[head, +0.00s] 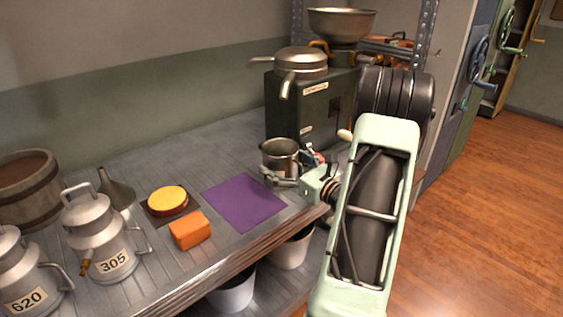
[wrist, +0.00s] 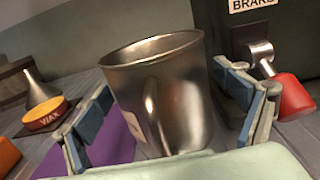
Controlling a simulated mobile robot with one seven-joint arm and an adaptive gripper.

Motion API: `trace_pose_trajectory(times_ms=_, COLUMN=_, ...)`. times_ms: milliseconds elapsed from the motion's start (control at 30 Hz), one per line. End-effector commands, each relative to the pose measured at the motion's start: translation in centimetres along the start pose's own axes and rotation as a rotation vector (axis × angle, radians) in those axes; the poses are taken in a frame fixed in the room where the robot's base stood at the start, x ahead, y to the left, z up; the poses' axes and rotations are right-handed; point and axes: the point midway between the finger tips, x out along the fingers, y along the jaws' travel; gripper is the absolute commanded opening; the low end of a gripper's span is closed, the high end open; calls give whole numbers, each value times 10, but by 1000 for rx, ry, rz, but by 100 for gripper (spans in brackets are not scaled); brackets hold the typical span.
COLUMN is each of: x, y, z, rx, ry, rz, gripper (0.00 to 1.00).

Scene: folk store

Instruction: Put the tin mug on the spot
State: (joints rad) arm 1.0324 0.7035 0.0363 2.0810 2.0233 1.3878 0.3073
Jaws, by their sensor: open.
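The tin mug (head: 281,156) is a shiny metal cup standing on the grey slatted bench, just behind and right of a flat purple square (head: 244,201). In the wrist view the mug (wrist: 165,95) fills the middle, its handle towards me. My gripper (head: 292,181) is open at the mug, partly hidden by my arm in the head view. In the wrist view its two blue-padded fingers (wrist: 168,124) stand on either side of the mug, with a visible gap on the right. The purple square also shows in the wrist view (wrist: 112,142), left of and behind the left finger.
A yellow-topped wax tin (head: 168,200) on a dark square and an orange block (head: 189,230) lie left of the purple square. Numbered milk cans (head: 98,235) stand further left. A dark machine box (head: 300,115) with a red-knobbed brake lever (wrist: 290,95) stands close behind the mug.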

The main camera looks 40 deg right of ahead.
Motion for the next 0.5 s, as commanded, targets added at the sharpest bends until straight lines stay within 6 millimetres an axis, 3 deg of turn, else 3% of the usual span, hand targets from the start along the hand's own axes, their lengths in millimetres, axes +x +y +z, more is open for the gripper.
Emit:
trace_pose_trajectory(times_ms=300, x=-67, y=-2, z=1, rx=3, ry=3, rz=-6, gripper=90)
trace_pose_trajectory(times_ms=500, x=-102, y=-1, z=0, rx=3, ry=2, rz=-5, gripper=90)
